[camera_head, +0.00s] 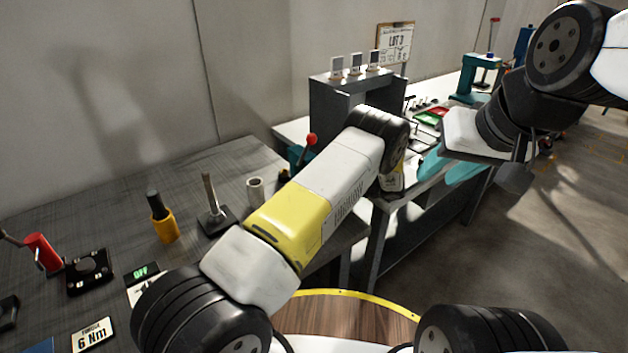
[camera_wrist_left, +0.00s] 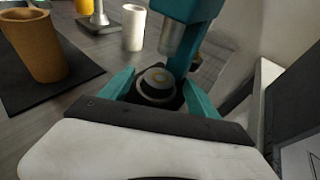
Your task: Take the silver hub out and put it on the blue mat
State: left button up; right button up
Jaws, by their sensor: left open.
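In the left wrist view a round silver hub (camera_wrist_left: 156,84) with a brass-coloured ring on its top sits below the silver ram (camera_wrist_left: 172,38) of a teal press (camera_wrist_left: 186,8). My left gripper (camera_wrist_left: 158,92) is open, with its teal fingers on either side of the hub. I cannot tell whether they touch it. In the head view my left forearm hides the hub and this gripper. A small corner of blue (camera_head: 41,346), possibly the blue mat, shows at the bottom left. My right gripper (camera_head: 448,168) hangs at the right, away from the hub; its finger gap is unclear.
On the grey bench (camera_head: 110,190) stand a yellow-based tool (camera_head: 164,226), a silver post (camera_head: 212,203), a pale roll (camera_head: 255,190), a red-handled tool (camera_head: 44,252) and a "6 Nm" card (camera_head: 93,334). A grey cabinet (camera_head: 335,105) stands behind my left arm.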

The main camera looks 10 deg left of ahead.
pick_arm(q)
jog(key=shift+a+f, duration=0.1)
jog(key=shift+a, duration=0.2)
grip_shut()
jog(key=shift+w, duration=0.1)
